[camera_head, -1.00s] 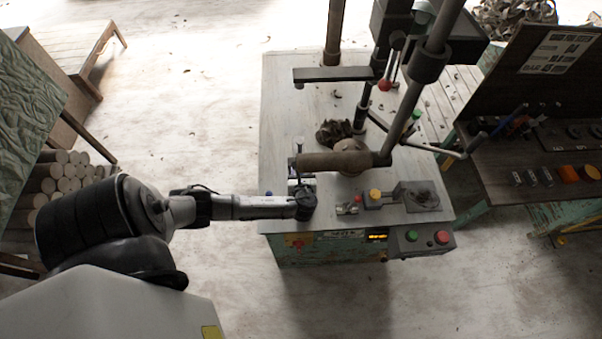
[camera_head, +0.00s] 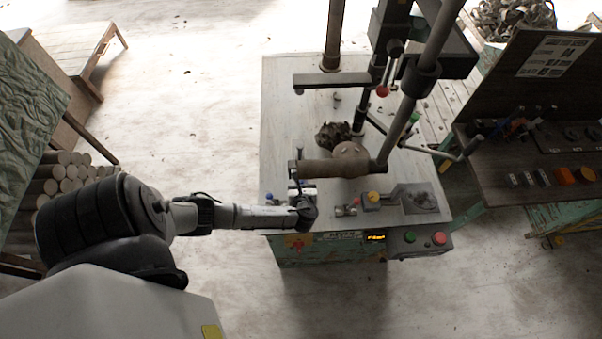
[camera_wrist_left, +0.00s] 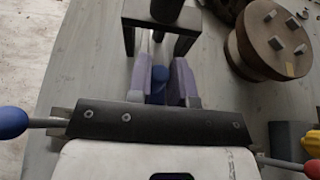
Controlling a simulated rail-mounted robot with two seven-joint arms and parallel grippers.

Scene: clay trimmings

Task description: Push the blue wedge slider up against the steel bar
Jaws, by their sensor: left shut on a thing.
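In the left wrist view, a rounded blue piece (camera_wrist_left: 158,82), which looks like part of the blue wedge slider, sits between the two purple-grey finger pads. My left gripper (camera_wrist_left: 161,88) is shut on it, low over the bench top. The gripper's dark end (camera_head: 306,208) is at the front left of the bench in the head view, where the slider is hidden. I cannot clearly make out the steel bar. My right gripper is not in view.
The grey bench (camera_head: 283,110) carries a brown horizontal cylinder (camera_head: 328,167), a dark clay clump (camera_head: 334,134) and upright posts. A blue knob (camera_wrist_left: 12,122) and a red knob (camera_wrist_left: 312,169) flank the gripper. Green and red buttons (camera_head: 438,238) are at the front right.

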